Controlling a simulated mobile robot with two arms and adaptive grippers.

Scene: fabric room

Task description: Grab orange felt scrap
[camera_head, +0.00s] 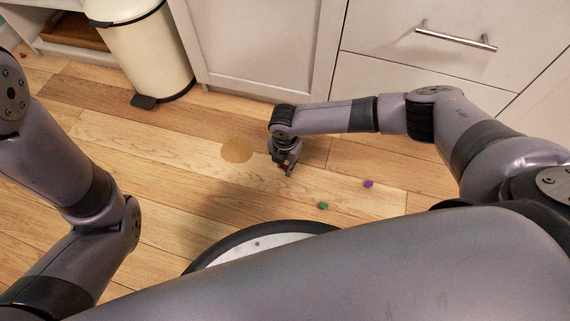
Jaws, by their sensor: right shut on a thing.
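My right gripper (286,167) reaches down to the wooden floor in the middle of the view. It is shut on a small orange-red piece, the orange felt scrap (283,166), of which only a sliver shows between the fingers. The fingers hide the rest of it. I cannot tell whether the scrap still touches the floor. My left arm comes in at the left, but its gripper is out of view.
A green scrap (323,205) and a purple scrap (368,184) lie on the floor to the right. A flat tan disc (237,151) lies left of the gripper. A cream pedal bin (148,55) and white cabinets (262,45) stand behind. Open floor (150,150) lies left.

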